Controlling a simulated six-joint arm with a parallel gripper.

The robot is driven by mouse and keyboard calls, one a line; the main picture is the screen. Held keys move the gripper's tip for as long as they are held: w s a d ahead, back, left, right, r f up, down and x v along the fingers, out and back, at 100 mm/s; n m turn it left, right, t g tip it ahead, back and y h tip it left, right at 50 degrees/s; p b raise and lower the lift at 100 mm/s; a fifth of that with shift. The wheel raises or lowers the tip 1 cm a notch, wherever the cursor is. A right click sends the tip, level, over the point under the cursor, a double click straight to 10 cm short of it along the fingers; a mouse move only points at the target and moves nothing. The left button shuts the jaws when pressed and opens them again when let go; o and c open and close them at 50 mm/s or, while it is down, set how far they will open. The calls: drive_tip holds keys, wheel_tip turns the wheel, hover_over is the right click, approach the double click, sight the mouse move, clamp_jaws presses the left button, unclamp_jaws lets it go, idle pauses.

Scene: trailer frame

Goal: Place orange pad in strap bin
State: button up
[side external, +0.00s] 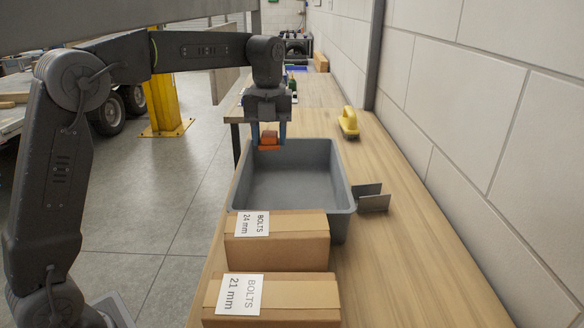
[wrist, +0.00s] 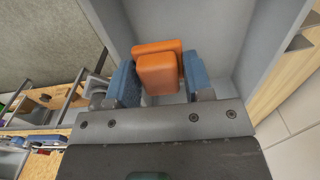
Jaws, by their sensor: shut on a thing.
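An orange pad (wrist: 158,72) is held between the blue fingers of my gripper (wrist: 160,84) in the wrist view. In the side view the pad (side external: 269,139) hangs beneath my gripper (side external: 268,136), at the far end of a grey bin (side external: 344,186). The bin is open and its visible floor is empty. In the wrist view the grey bin (wrist: 215,35) lies beyond the pad. I cannot tell exactly how high the pad is above the bin floor.
Two cardboard boxes marked BOLTS, 24 mm (side external: 285,252) and 21 mm (side external: 290,305), stand in front of the bin. A grey metal bracket (side external: 372,200) lies to its right. A yellow-handled tool (side external: 349,122) lies farther back by the wall.

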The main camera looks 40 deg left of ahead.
drive_tip(key=s+a, duration=0.2)
drive_tip(key=a, duration=0.5)
hover_over(291, 187)
wheel_tip(291, 187, down, 7)
drive_tip(key=shift+r, duration=0.2)
drive_tip(key=shift+w+f, duration=0.1)
drive_tip(key=shift+f, duration=1.95)
drive_tip(key=shift+f, duration=0.15)
drive_tip(key=o, duration=0.9)
